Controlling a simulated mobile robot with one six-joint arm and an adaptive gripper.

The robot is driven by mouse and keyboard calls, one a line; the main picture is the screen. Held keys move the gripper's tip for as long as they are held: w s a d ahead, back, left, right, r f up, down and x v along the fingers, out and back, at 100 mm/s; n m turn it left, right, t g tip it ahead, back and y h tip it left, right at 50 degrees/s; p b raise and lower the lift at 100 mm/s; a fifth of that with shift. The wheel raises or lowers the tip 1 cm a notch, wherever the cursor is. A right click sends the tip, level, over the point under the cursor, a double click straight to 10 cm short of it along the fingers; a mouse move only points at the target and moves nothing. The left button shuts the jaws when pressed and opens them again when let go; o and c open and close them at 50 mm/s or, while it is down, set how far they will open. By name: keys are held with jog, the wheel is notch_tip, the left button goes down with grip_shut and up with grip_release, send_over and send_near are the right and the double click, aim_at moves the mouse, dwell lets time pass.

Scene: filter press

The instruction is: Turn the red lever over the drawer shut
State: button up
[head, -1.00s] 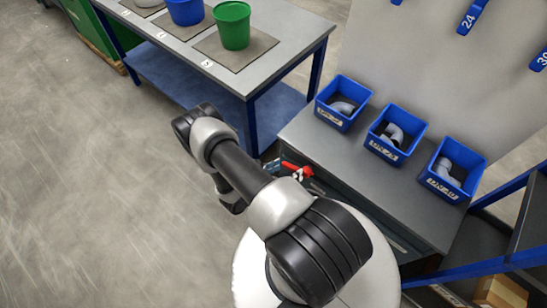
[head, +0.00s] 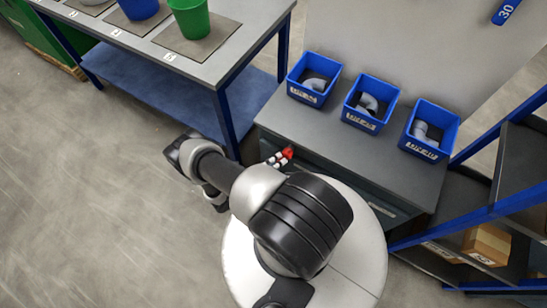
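The red lever (head: 288,153) shows as a small red piece at the front of the dark cabinet (head: 325,178), just under the left end of its grey top. My gripper (head: 276,161) shows only as small light and dark parts right beside the lever, on its lower left. The rest of it is hidden behind my arm. I cannot tell whether the fingers are open or shut, or whether they touch the lever. The drawer fronts are mostly hidden by my arm and base.
Three blue bins (head: 313,78) with grey pipe fittings stand on the cabinet top. A workbench (head: 226,62) with a green bucket (head: 190,17) and a blue bucket is at upper left. A blue-framed shelf (head: 505,205) with cardboard boxes is on the right. The floor at left is clear.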

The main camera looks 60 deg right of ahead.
jog(key=shift+s+d+f+n+h, duration=0.1)
jog(key=shift+s+f+n+h, duration=0.25)
jog(key=shift+s+n, duration=0.3)
jog(key=o, duration=1.4)
jog(key=shift+d, duration=0.1)
jog(key=shift+w, duration=0.1)
jog(key=v, duration=1.2)
jog(key=shift+w, duration=0.1)
